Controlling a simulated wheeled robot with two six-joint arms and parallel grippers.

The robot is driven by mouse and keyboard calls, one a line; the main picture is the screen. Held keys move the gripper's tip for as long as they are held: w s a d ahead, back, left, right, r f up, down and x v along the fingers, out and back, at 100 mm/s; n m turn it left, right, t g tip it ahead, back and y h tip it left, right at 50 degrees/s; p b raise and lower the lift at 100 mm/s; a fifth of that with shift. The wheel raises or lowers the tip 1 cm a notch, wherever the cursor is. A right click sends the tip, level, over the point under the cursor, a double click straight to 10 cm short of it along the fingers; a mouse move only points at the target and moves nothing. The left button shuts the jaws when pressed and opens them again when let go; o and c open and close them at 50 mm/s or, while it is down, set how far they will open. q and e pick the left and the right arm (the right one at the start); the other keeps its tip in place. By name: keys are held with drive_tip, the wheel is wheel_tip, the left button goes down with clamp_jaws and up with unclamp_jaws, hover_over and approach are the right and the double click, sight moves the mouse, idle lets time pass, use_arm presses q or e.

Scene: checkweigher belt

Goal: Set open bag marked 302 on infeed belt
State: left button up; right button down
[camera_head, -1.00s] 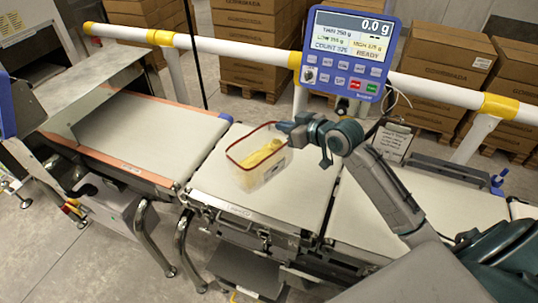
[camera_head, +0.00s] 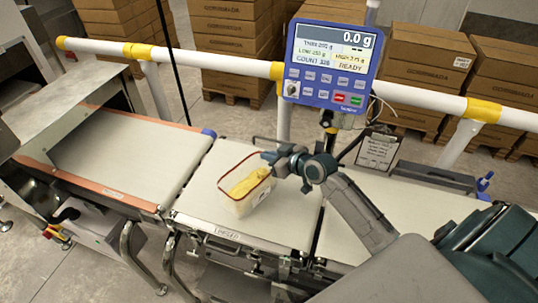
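A pale, open-topped bag (camera_head: 240,205) with a red rim and yellow contents is over the middle belt section (camera_head: 195,193), below and left of the display. No number on it can be read from here. My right gripper (camera_head: 268,157) reaches in from the right and is shut on the bag's far right rim. The bag looks roughly upright. I cannot tell whether its base touches the belt. A small label, perhaps "INFEED", is on this section's front edge (camera_head: 228,234). My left gripper is not in view.
A blue display (camera_head: 331,65) reading 0.0 g stands behind the belts. A white and yellow rail (camera_head: 210,61) runs along the back. An orange-edged belt (camera_head: 125,155) lies left, and another belt section (camera_head: 345,235) lies right, partly under my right arm. Cartons are stacked behind.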

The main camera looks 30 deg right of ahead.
drive_tip(key=shift+f, duration=0.2)
drive_tip(key=c, duration=1.7)
unclamp_jaws()
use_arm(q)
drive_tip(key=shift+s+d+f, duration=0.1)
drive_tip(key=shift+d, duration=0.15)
use_arm(e)
drive_tip(key=shift+s, duration=0.1)
drive_tip(key=shift+s+d, duration=0.1)
drive_tip(key=shift+s, duration=0.05)
use_arm(q)
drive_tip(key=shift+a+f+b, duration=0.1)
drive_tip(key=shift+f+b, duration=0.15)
drive_tip(key=shift+b, duration=0.15)
use_arm(e)
drive_tip(key=v, duration=1.1)
drive_tip(key=shift+s+r, duration=0.25)
drive_tip(key=shift+s, duration=0.05)
